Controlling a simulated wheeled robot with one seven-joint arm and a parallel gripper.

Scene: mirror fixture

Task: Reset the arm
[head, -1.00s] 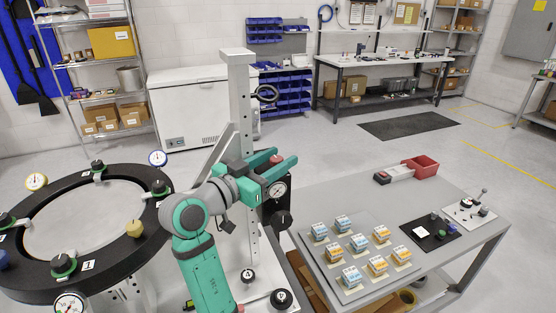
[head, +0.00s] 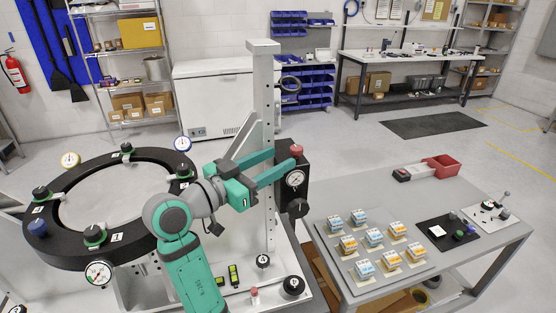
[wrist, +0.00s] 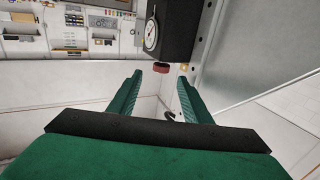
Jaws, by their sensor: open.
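My gripper (head: 282,171) is green and sits in the middle of the head view, in front of the grey upright post (head: 264,90). Its two fingers point right, toward a black box with a round gauge (head: 295,179) and a red knob (head: 296,149). In the wrist view my gripper (wrist: 158,82) shows two parted fingers with nothing between them. The black gauge box (wrist: 172,35) is beyond the fingertips there, with the red knob (wrist: 161,69) at its edge. I cannot tell how close the fingers are to the box.
A black ring fixture (head: 65,258) with knobs and gauges stands at left. A white chest freezer (head: 215,90) stands behind. Open floor lies between.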

